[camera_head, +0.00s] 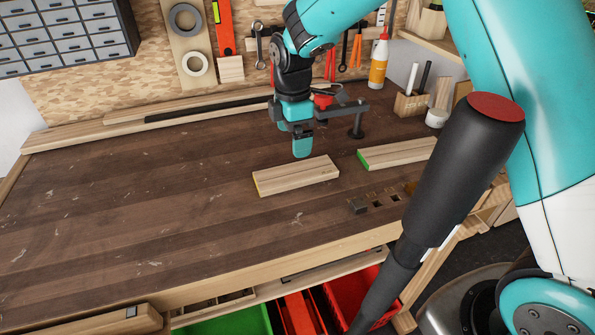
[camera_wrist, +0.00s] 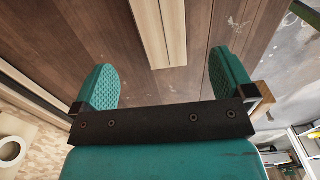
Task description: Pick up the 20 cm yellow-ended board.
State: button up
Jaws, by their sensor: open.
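The yellow-ended board (camera_head: 296,176) lies flat on the workbench, a pale wooden board with a yellow left end in the head view. In the wrist view a pale board (camera_wrist: 160,30), seemingly the same one, lies lengthwise between the fingers and beyond them; its coloured end is not visible there. My gripper (camera_head: 301,150) points down just behind the board in the head view. In the wrist view my gripper (camera_wrist: 163,85) has its two teal fingers wide apart, with nothing held between them. Whether the fingertips are level with the board is unclear.
A green-ended board (camera_head: 398,153) lies to the right of the yellow-ended one. A dark clamp (camera_head: 357,118) stands behind it. Long strips (camera_head: 150,122) lie along the back edge. The bench's left part (camera_head: 120,210) is clear. A drawer with bins (camera_head: 300,312) is open at the front.

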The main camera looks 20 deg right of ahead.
send_over(296, 171)
jog(key=f, duration=0.5)
jog(key=shift+a+f, duration=0.1)
jog(key=shift+a, duration=0.2)
jog(key=shift+d+f+p, duration=0.15)
jog(key=shift+f+p, duration=0.35)
jog(key=shift+f, duration=0.85)
jog(key=shift+d+f+p, duration=0.1)
jog(key=shift+f+p, duration=0.35)
jog(key=shift+f, duration=0.9)
jog(key=c, duration=1)
